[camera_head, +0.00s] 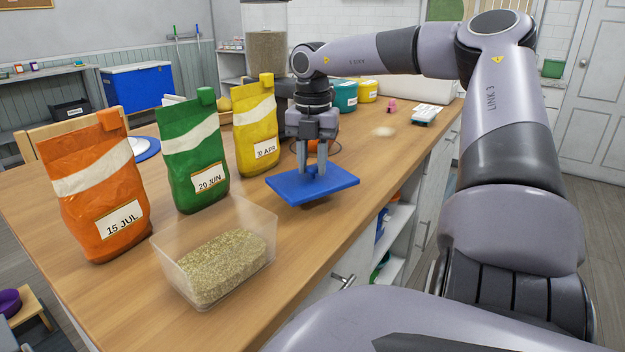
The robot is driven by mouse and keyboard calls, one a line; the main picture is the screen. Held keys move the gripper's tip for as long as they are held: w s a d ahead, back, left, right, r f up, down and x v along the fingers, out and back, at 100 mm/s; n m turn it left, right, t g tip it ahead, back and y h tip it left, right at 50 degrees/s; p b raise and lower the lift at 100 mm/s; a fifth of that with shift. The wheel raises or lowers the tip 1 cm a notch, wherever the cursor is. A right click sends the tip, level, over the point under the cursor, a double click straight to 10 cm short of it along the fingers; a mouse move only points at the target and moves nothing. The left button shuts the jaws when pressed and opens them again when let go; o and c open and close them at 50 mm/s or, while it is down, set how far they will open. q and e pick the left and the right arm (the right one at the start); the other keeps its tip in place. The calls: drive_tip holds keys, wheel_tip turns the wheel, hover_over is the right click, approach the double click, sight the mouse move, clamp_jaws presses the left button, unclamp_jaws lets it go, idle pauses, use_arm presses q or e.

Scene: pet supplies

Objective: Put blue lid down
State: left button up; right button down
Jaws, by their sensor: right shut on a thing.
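The blue lid (312,188) is a flat rectangular plate with a small raised handle in its middle. My right gripper (317,168) points down and is shut on that handle. The lid is over the counter's right edge, near the yellow bag; I cannot tell if it touches the counter. A clear open box (216,262) with greenish-brown grains stands on the counter in front and to the left of the lid. My left gripper is out of view.
Orange (94,190), green (194,152) and yellow (256,128) bags stand in a row on the wooden counter (137,295). A clear dispenser (267,50) and teal and yellow tubs (345,97) stand behind. Bare counter lies left of the clear box.

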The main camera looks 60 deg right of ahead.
sight(312, 178)
drive_tip(key=shift+f, duration=2)
drive_tip(key=shift+f+b, duration=0.25)
drive_tip(key=shift+b, duration=0.05)
drive_tip(key=c, duration=0.8)
unclamp_jaws()
drive_tip(key=shift+r, duration=0.1)
drive_tip(key=shift+c, duration=0.2)
drive_tip(key=shift+r, duration=0.1)
wheel_tip(312, 178, up, 12)
drive_tip(key=shift+r+p, duration=0.1)
drive_tip(key=shift+p, duration=0.6)
